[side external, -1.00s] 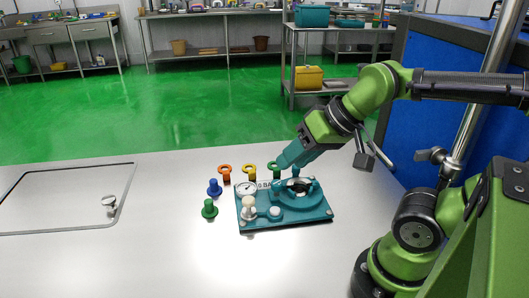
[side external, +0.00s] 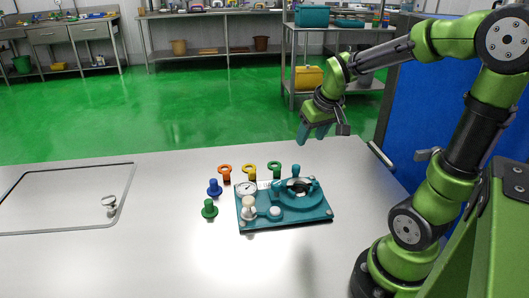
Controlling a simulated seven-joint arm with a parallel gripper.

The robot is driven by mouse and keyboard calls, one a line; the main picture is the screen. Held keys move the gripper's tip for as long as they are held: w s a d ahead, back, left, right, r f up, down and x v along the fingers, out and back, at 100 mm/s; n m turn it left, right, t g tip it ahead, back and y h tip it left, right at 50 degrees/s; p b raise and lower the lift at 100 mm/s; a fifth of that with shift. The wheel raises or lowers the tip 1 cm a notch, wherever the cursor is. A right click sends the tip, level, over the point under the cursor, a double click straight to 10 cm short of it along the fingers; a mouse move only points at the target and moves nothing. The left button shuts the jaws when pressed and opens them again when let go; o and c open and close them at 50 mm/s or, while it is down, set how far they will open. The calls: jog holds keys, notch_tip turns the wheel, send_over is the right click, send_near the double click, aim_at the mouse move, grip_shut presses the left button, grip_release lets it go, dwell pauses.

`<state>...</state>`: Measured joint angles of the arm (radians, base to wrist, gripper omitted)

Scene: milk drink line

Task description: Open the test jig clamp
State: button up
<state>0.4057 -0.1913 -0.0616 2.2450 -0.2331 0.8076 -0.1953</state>
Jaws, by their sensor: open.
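The test jig (side external: 283,219) is a teal plate on the table with a round pressure gauge (side external: 246,189) at its left. On its right part is a round teal clamp (side external: 297,194) with a dark ring and several short upright knobs around it. I cannot tell from this view whether the clamp is open. A pale knob (side external: 248,204) and a smaller white knob (side external: 275,212) stand at the jig's front left. My gripper (side external: 314,132) is open and empty, up in the air behind the clamp and touching nothing.
Orange (side external: 225,170), yellow (side external: 248,168) and green ring-topped pieces (side external: 274,168) stand behind the jig. A blue plug (side external: 214,188) and a green plug (side external: 209,208) stand to its left. A hatch with a knob (side external: 109,202) is at the table's left. The table's front is clear.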

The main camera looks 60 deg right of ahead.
aim_at(297, 166)
jog(key=x, duration=1.5)
jog(key=shift+f, duration=0.15)
grip_shut()
